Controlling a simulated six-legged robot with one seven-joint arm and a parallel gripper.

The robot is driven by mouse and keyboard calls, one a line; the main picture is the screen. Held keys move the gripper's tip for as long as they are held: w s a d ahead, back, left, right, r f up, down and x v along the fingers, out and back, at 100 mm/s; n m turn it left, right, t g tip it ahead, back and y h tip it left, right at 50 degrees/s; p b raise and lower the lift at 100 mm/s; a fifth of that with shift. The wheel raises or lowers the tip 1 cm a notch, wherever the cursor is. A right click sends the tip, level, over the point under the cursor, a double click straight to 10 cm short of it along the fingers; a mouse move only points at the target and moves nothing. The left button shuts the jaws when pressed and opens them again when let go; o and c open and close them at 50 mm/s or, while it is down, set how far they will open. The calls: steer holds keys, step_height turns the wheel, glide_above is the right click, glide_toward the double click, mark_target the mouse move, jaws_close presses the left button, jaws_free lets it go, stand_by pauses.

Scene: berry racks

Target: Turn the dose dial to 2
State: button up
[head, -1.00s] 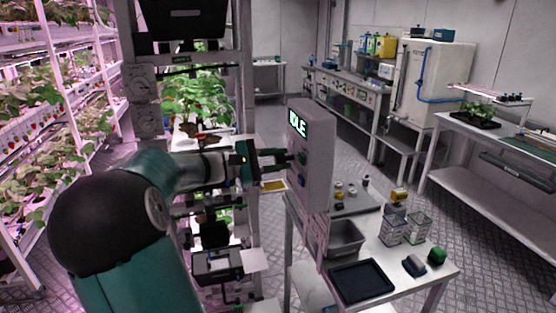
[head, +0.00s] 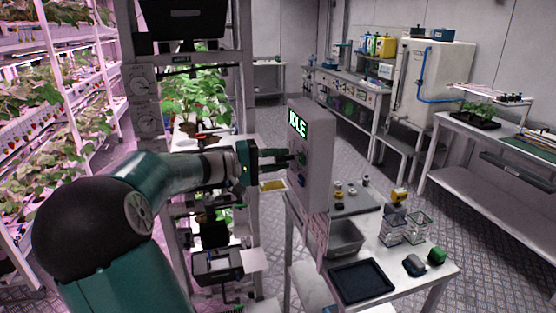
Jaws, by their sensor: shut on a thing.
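The dose dial is hidden or too small to make out at my fingertips. A dark round control (head: 302,181) shows lower on the face. My gripper (head: 288,158) reaches in from the left, level with the face below the screen. Its fingers are shut on a small part at the face, seemingly the dial. The dial's number cannot be read.
A metal frame with plants (head: 198,95) stands behind my arm. Berry racks (head: 60,130) line the left.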

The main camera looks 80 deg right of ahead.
steer(key=shift+w+m, duration=0.1)
steer(key=shift+m, duration=0.8)
steer(key=o, duration=1)
steer(key=shift+a, duration=0.1)
steer(key=shift+c, duration=0.2)
steer(key=v, duration=1.3)
steer(key=shift+w, duration=0.25)
steer(key=shift+a+f, duration=0.15)
